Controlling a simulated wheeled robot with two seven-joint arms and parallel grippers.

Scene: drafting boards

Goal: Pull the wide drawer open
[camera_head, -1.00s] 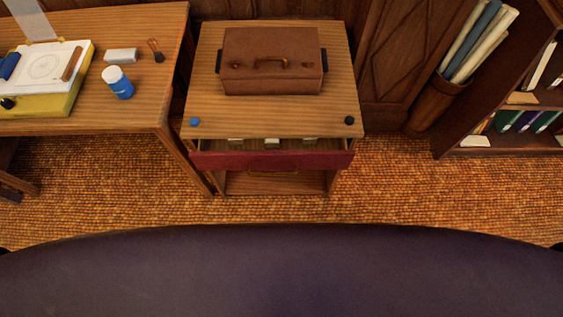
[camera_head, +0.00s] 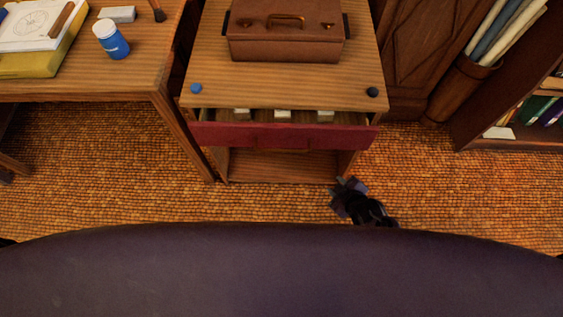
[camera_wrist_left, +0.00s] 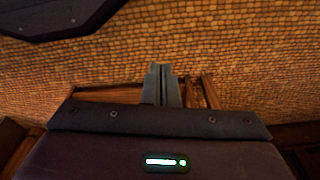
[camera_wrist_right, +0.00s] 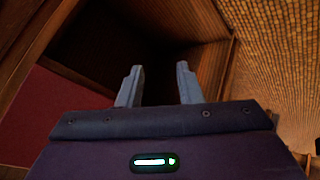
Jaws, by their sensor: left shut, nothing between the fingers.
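The wide drawer (camera_head: 285,136) has a dark red front and stands partly out of the wooden cabinet (camera_head: 280,86). Several pale blocks show inside it. Its handle is not clear from above. My right gripper (camera_head: 345,183) is below and to the right of the drawer front in the head view, apart from it. In the right wrist view its fingers (camera_wrist_right: 158,84) are apart with nothing between them, and a red panel (camera_wrist_right: 45,115) is at the left. My left gripper (camera_wrist_left: 161,86) is shut and empty over the carpet, seen only in its wrist view.
A brown case (camera_head: 286,34) sits on the cabinet top, with a blue knob (camera_head: 196,88) and a black knob (camera_head: 373,92) near its front corners. A desk (camera_head: 130,78) stands left, a bookshelf (camera_head: 530,110) right.

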